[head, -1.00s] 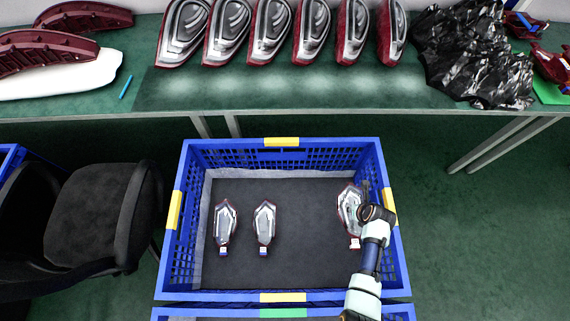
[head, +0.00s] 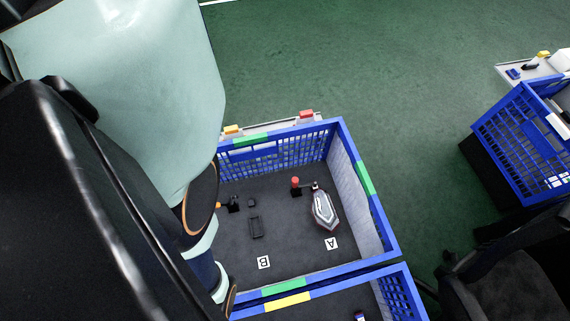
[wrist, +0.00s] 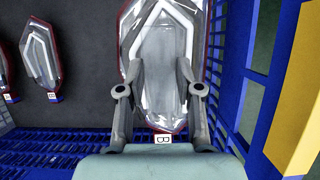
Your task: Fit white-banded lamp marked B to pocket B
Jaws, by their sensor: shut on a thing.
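My gripper (wrist: 158,76) is shut on a clear and red lamp (wrist: 165,42) in the wrist view, one finger on each side. A white tag marked B (wrist: 163,140) shows at the lamp's near end. The lamp looks larger than the lamps beside it, so it seems raised. In the head view, the mark B (head: 264,262) lies on the floor of a blue crate (head: 366,226), near a small black holder (head: 256,228) with no lamp on it. My gripper and the held lamp are not seen in the head view.
Another lamp (head: 324,208) lies by mark A (head: 331,243), next to a red-topped post (head: 296,186). Another black fixture (head: 234,204) stands left of it. In the wrist view, a second lamp (wrist: 40,55) lies at left and blue crate walls (wrist: 240,75) stand right and near.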

